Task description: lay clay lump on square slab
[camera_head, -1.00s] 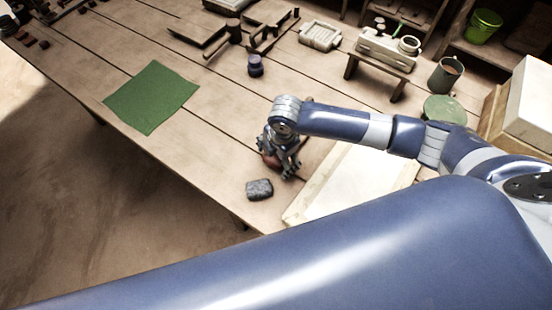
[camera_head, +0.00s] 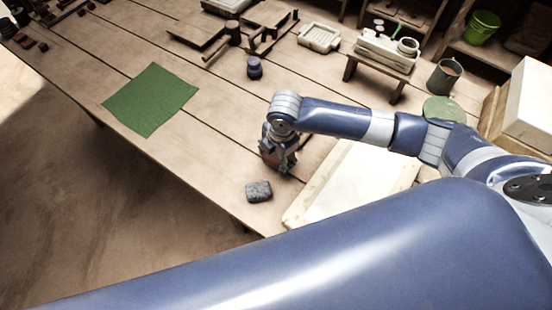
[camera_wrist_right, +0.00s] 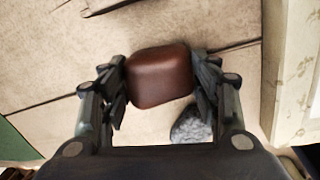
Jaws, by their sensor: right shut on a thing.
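The reddish-brown clay lump (camera_wrist_right: 160,77) sits between the fingers of my right gripper (camera_wrist_right: 161,85) in the right wrist view. The fingers press on its two sides. In the head view my right gripper (camera_head: 280,160) is low over the table, pointing down, and mostly hides the lump. Whether the lump touches the table is hard to tell. A pale, flat square slab (camera_head: 355,185) lies just right of the gripper, partly behind my arm. Its edge also shows at the right of the right wrist view (camera_wrist_right: 300,75). My left gripper is not in view.
A grey stone-like block (camera_head: 258,190) lies close to the gripper, near the table's front edge. A green cloth (camera_head: 150,98) lies to the left. A small dark jar (camera_head: 254,67) stands behind. Tools and a low stand (camera_head: 385,52) are farther back.

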